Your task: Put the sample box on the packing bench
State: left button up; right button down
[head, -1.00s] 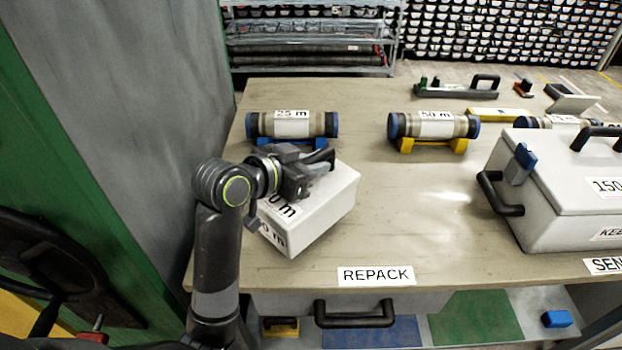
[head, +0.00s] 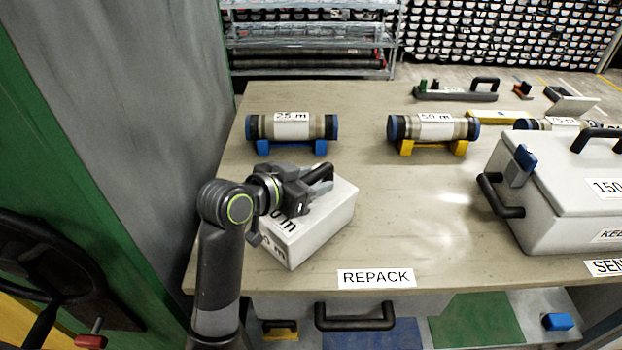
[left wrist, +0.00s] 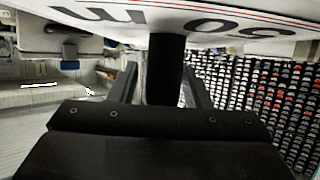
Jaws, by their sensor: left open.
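The sample box is a white box (head: 325,230) with a black handle and a label partly hidden by my gripper. It sits at the left front of the packing bench (head: 420,215), turned at an angle, and looks to be resting on the top. My left gripper (head: 316,177) is at the handle on top of the box. In the left wrist view, the black handle (left wrist: 165,70) stands between the two open fingers of my gripper (left wrist: 160,88), and the box face (left wrist: 220,14) reads "50 m" upside down. My right gripper is not in view.
Core rolls marked 25 m (head: 291,127) and 50 m (head: 434,128) lie on blue and yellow cradles behind the box. A large white case (head: 560,190) stands at the right. A REPACK label (head: 376,278) marks the front edge. The bench middle is clear.

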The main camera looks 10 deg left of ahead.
aim_at(280, 217)
pick_arm(q)
jog(key=shift+r, duration=0.1)
jog(key=shift+r, duration=0.1)
jog(key=v, duration=0.8)
jog(key=shift+s+a+p, duration=0.2)
jog(key=shift+p, duration=0.15)
jog(key=shift+p+v, duration=0.75)
jog(key=shift+v, duration=0.35)
jog(key=shift+s+a+r, duration=0.2)
jog(key=shift+s+r, duration=0.1)
jog(key=shift+s, duration=0.25)
jog(key=shift+a+f, duration=0.1)
